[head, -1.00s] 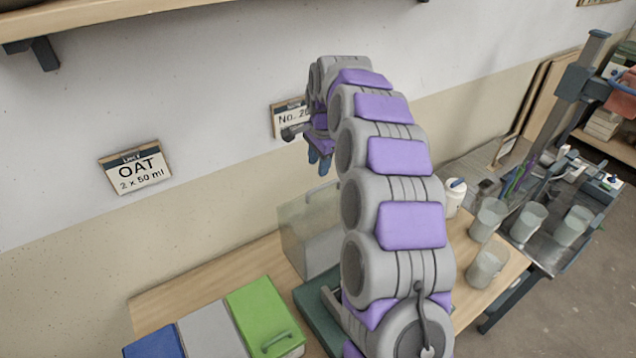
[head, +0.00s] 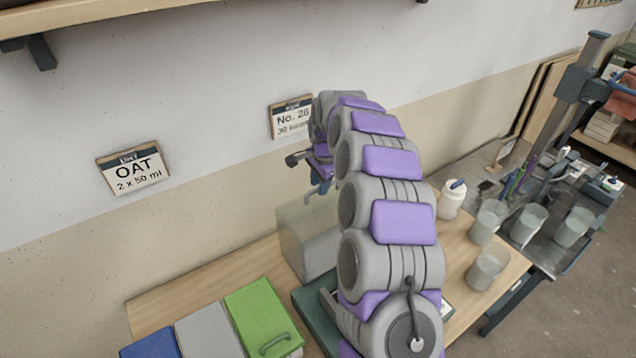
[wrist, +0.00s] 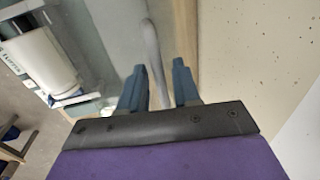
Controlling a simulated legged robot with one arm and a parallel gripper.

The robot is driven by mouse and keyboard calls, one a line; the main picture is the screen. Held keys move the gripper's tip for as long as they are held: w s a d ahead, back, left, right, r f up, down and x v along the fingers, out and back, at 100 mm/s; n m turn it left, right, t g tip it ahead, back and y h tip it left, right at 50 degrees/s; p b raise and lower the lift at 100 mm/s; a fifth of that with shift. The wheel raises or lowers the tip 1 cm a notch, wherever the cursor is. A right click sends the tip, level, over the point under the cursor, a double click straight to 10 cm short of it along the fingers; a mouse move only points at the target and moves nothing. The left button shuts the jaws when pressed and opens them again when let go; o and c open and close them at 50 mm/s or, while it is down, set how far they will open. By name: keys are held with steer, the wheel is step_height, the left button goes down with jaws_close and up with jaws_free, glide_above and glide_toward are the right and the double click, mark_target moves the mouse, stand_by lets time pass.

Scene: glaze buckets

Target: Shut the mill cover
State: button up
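The mill stands behind my arm in the head view, with a dark green base (head: 312,318) and a grey block inside. Its see-through cover (head: 292,232) rises around and above the block; my arm hides its right part. My gripper (head: 318,186) is at the cover's top edge, pointing down, beside a thin grey handle. In the wrist view, the blue fingers of my gripper (wrist: 160,75) are apart. The grey handle (wrist: 152,45) runs between them, and I see no clear grip on it.
A green box (head: 262,315), a grey box (head: 208,332) and a blue box (head: 150,345) stand at the table's front left. A white bottle (head: 452,198) and several cloudy beakers (head: 487,265) stand at the right. The wall with label signs (head: 133,168) is close behind.

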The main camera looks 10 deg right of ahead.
steer(key=shift+d, duration=0.6)
steer(key=shift+c, duration=1.4)
jaws_close()
steer(key=shift+a+f, duration=0.1)
steer(key=shift+a, duration=0.2)
